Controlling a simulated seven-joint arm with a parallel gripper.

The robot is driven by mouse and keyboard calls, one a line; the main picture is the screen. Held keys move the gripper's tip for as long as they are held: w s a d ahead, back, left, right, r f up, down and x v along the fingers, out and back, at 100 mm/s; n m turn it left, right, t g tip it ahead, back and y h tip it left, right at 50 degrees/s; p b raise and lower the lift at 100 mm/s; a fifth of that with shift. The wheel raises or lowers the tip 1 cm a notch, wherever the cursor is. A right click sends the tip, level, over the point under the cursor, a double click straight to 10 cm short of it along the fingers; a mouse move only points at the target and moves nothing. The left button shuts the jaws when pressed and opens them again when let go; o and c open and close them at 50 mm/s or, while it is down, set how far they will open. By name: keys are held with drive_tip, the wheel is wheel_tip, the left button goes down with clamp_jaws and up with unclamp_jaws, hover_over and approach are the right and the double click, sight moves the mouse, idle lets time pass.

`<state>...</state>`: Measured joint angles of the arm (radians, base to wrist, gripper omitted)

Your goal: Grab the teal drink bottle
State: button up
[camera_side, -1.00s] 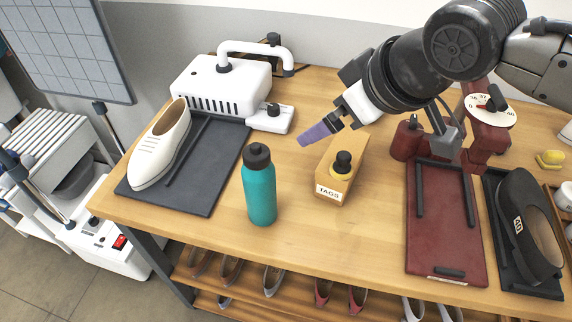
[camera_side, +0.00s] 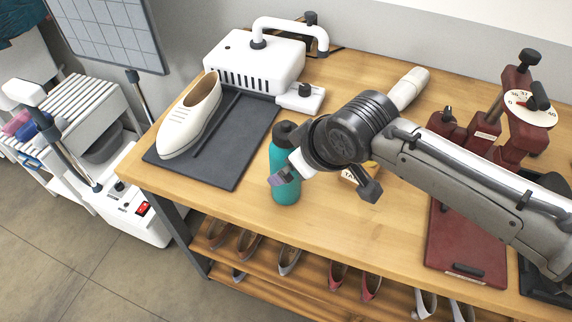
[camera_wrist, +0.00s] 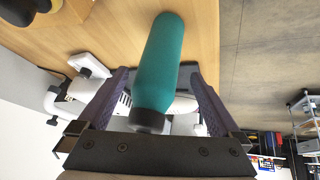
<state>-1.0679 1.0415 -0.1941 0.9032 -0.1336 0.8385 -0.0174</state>
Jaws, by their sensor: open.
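In the wrist view the bottle (camera_wrist: 165,60) shows between my two purple fingers, cap towards the palm, with a gap on each side. My gripper (camera_side: 280,180) is open and overlaps the front of the bottle in the side view. It also shows in the wrist view (camera_wrist: 159,75). I cannot tell whether the fingertips reach past the bottle.
A cream shoe (camera_side: 190,117) lies on a dark mat (camera_side: 233,150) left of the bottle. A white machine (camera_side: 250,68) stands behind. A tan tag box (camera_side: 358,172) is mostly hidden by my arm. A red press (camera_side: 440,240) stands right. Shoes fill the shelf below.

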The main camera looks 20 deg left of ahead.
drive_tip(key=x, duration=0.4)
drive_tip(key=shift+w+f, duration=0.1)
drive_tip(key=shift+f, duration=0.3)
drive_tip(key=shift+d, duration=0.1)
clamp_jaws()
drive_tip(key=shift+r, duration=0.2)
